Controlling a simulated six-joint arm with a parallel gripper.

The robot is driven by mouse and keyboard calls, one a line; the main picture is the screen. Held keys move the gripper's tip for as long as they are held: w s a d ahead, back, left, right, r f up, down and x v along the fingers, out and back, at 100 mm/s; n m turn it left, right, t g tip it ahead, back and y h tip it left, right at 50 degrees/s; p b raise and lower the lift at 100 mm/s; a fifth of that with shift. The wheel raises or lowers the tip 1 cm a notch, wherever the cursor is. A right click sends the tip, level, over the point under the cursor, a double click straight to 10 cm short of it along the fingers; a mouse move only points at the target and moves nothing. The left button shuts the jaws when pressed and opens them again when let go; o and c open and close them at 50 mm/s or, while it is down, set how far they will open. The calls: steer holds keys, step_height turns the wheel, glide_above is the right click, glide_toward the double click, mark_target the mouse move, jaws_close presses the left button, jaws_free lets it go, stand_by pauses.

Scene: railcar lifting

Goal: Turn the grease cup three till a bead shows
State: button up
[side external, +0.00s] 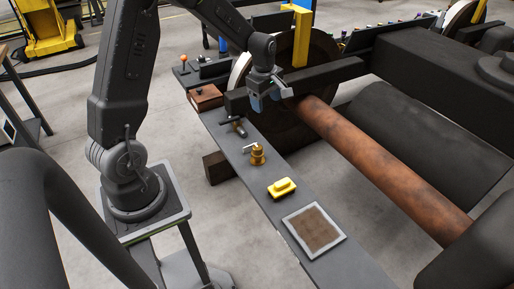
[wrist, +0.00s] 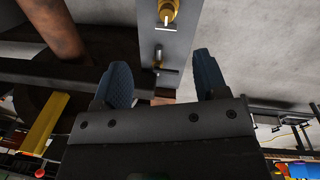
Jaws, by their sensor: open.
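A small brass fitting with a pale lever on top (side external: 257,155), which looks like the grease cup, stands upright on a long grey plate (side external: 228,139). It also shows at the top edge of the wrist view (wrist: 168,11), partly cut off. I see no number on it, and no bead is visible. My gripper (side external: 268,100) is open and empty, above and beyond the fitting, near the dark wheel and axle end. In the wrist view its two blue fingers (wrist: 162,66) stand wide apart, with the plate between and beyond them. The gripper is apart from the fitting.
On the plate are a dark T-handled tool (side external: 234,126), a yellow block (side external: 282,188) and a framed brown pad (side external: 313,231). A brown box (side external: 206,97) sits at its far end. The rusty axle (side external: 385,170) and dark wheel (side external: 318,62) lie close on the right.

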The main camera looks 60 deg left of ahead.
mark_target(257, 147)
steer(key=a+f+n, duration=0.2)
steer(key=f, duration=0.6)
steer(key=a+f+n, duration=0.2)
steer(key=f, duration=0.6)
steer(key=a+f+n+g, duration=0.1)
steer(key=a+f+n, duration=0.1)
steer(key=f, duration=0.7)
steer(key=shift+w+a+h, duration=0.2)
steer(key=shift+w+h, duration=0.1)
steer(key=shift+w, duration=0.05)
steer(key=c, duration=0.9)
